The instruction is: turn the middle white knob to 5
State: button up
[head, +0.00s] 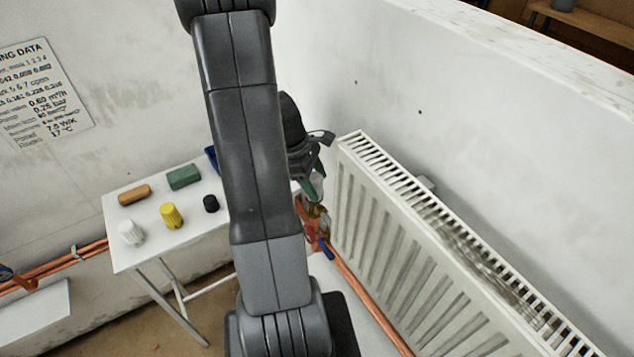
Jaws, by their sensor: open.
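My gripper (314,165) shows just right of my arm, at the left end of the white radiator (400,240). My arm hides part of it. It is open, and I see nothing held in it. Below it are green, brass and red fittings (317,212) at the pipe, small and partly hidden. I cannot make out a white knob or a number scale there. One white ribbed knob (131,233) stands on the white table (125,263) at the left, well apart from my gripper. I cannot tell whether it is the middle white knob.
The table also holds a yellow knob (172,216), a black knob (211,204), an orange block (134,195) and a green block (184,177). A blue item (211,160) is partly behind my arm. Copper pipes (365,295) run beneath the radiator. White walls (450,110) close in behind.

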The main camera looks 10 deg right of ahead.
jog(key=shift+s+d+f, duration=0.15)
jog(key=shift+f, duration=0.35)
jog(key=c, duration=1)
jog(key=shift+f+n+b, duration=0.1)
jog(key=shift+n+b, duration=0.3)
jog(key=shift+n, duration=0.3)
jog(key=shift+o, duration=0.2)
jog(key=n, duration=0.1)
jog(key=n+t, duration=0.1)
jog(key=n, duration=0.1)
jog(key=shift+w+t+b, duration=0.2)
jog(key=shift+t+b, duration=0.1)
jog(key=shift+b, duration=0.05)
jog(key=o, duration=1)
jog(key=shift+h, duration=0.3)
jog(key=shift+c, duration=0.2)
